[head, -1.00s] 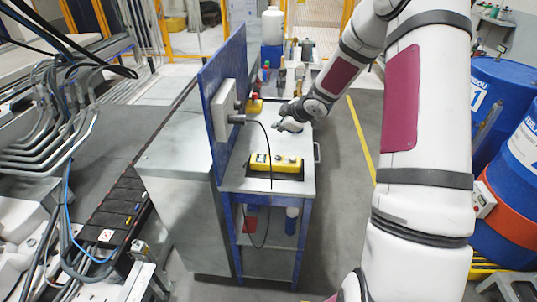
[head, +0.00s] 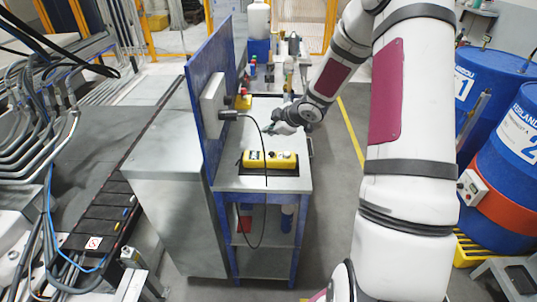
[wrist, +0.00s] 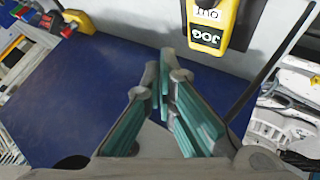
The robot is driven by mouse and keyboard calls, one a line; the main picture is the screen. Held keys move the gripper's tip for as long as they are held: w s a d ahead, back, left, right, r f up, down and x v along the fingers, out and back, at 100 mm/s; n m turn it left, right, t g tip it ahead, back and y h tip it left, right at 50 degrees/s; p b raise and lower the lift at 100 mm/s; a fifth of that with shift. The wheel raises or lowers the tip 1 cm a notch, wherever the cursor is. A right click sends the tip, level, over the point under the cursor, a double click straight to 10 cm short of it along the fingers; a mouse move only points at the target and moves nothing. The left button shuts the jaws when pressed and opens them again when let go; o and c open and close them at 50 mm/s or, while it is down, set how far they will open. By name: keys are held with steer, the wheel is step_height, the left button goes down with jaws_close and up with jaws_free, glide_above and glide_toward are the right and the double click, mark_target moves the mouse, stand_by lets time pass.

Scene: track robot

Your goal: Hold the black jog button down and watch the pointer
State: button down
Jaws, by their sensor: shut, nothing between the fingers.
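A yellow control box (head: 256,160) with small buttons and knobs lies in a dark tray on the grey bench top. The black jog button cannot be told apart at this size. My gripper (head: 266,130) is just behind the box, apart from it. In the wrist view, part of the yellow box (wrist: 214,14) with a black JOG label (wrist: 207,37) shows at the top. My gripper (wrist: 163,85) there is shut and empty, its teal finger pads close together below the label. No pointer can be made out; the grey case (head: 211,103) on the blue panel shows mainly its side.
A blue upright panel (head: 196,100) borders the bench on the left. A black cable (head: 262,135) hangs from the case past the box. Blue drums (head: 485,90) are at the right. Bare bench top (head: 232,178) lies around the box.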

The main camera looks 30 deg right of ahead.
mark_target(270, 154)
step_height(270, 154, down, 4)
steer(key=b, duration=0.3)
steer(key=shift+w+r, duration=0.15)
steer(key=shift+r, duration=0.1)
steer(key=shift+f+b, duration=1)
steer(key=shift+f, duration=0.3)
steer(key=shift+f, duration=0.15)
steer(key=shift+f, duration=0.25)
